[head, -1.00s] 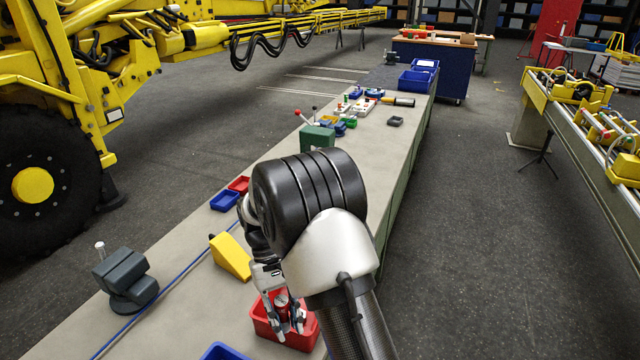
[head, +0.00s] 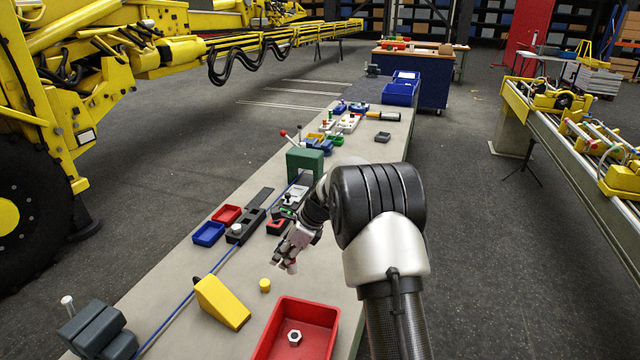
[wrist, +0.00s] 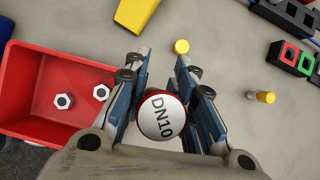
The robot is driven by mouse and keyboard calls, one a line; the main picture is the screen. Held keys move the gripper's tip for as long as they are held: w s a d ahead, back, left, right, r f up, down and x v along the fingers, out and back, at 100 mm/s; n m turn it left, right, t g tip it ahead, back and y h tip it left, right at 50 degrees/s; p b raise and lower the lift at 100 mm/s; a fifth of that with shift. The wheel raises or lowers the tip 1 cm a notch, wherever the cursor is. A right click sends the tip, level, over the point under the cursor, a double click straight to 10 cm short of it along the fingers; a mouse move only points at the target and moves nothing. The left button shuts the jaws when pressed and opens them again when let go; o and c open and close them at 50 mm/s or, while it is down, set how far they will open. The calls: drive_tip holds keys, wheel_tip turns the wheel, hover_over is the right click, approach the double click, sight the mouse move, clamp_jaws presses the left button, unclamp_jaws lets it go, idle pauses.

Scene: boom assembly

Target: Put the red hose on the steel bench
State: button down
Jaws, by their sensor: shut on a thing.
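My gripper (head: 288,264) is shut on a round piece marked DN10 (wrist: 161,116), with a white face and a red rim. It is held between the fingers in the wrist view; its body behind the face is hidden. I cannot tell whether this piece is the red hose; no other clear hose in red shows. My gripper is above the long bench (head: 325,265), beyond the red bin. This bench has a pale grey top; I cannot tell whether it is the steel bench.
A red bin (head: 274,325) holds nuts. A yellow wedge (head: 222,302) and small yellow cylinder (head: 265,285) stand near it. A grey vise (head: 95,332) is at front left. Blue (head: 208,234) and red (head: 227,215) trays and a green block (head: 305,163) stand farther back.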

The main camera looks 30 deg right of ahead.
drive_tip(key=w+d+r+m+t+h, duration=0.2)
drive_tip(key=w+d+r+m+h, duration=0.1)
drive_tip(key=w+d+m, duration=0.3)
drive_tip(key=shift+m, duration=0.6)
drive_tip(key=f+b, duration=0.2)
drive_tip(key=f, duration=0.4)
drive_tip(key=f+b, duration=0.2)
drive_tip(key=f, duration=0.5)
drive_tip(key=f+b, duration=0.3)
drive_tip(key=f, duration=0.3)
drive_tip(key=shift+s+a+f, duration=0.4)
drive_tip(key=shift+f, duration=0.15)
drive_tip(key=c, duration=1.3)
unclamp_jaws()
